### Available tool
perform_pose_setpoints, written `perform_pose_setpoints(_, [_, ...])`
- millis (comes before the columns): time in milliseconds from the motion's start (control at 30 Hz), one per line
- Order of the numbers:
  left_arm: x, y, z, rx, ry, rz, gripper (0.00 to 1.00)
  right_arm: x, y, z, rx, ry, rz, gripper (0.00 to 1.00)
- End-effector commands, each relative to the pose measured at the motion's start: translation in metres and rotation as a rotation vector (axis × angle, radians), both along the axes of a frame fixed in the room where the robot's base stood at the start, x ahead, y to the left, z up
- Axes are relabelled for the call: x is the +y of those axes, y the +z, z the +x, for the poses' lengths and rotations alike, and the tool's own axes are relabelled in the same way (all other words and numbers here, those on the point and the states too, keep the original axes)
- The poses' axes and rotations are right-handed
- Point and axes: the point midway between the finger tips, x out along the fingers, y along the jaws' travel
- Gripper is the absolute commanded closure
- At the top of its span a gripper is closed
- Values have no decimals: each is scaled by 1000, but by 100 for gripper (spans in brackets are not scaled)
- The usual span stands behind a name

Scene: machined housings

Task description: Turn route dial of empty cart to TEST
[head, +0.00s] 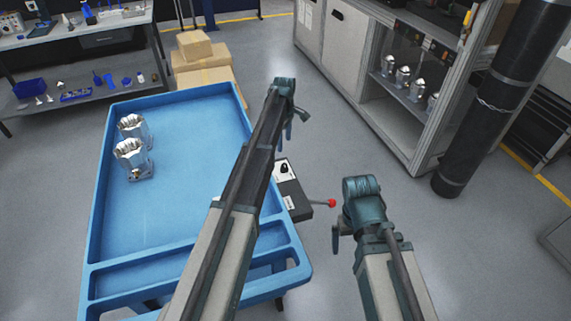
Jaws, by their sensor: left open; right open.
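A blue cart (190,215) stands in front of me. It carries two silver machined housings (132,155) at its left side, so it is not empty. A dark control box with a pale plate (284,170) is at the cart's right edge; a small black dial (284,168) shows on the plate. Its setting is too small to read, and my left arm covers part of the box. My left gripper (290,122) is open above the cart's far right corner, beyond the box. My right gripper (340,236) is open, right of the cart and near the box, apart from it.
A lever with a red knob (331,203) sticks out from the box toward my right arm. Cardboard boxes (203,65) stand behind the cart. A machine cabinet (390,100) with more housings and a black column (490,95) are at right. A workbench (85,70) is at left.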

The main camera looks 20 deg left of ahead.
Motion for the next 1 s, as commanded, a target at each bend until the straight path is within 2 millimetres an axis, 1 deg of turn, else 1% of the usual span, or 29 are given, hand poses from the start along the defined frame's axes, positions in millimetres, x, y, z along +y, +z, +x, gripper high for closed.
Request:
perform_pose_setpoints(33, [0, -9, 0, 0, 0, 0, 27, 0, -9, 0, 0, 0, 0, 0])
perform_pose_setpoints(167, [0, -25, 0, 0, 0, 0, 27, 0, -25, 0, 0, 0, 0, 0])
perform_pose_setpoints(800, [0, -113, 0, 0, 0, 0, 27, 0, -113, 0, 0, 0, 0, 0])
perform_pose_setpoints(900, [0, -123, 0, 0, 0, 0, 27, 0, -122, 0, 0, 0, 0, 0])
perform_pose_setpoints(1000, [0, -128, 0, 0, 0, 0, 27, 0, -128, 0, 0, 0, 0, 0])
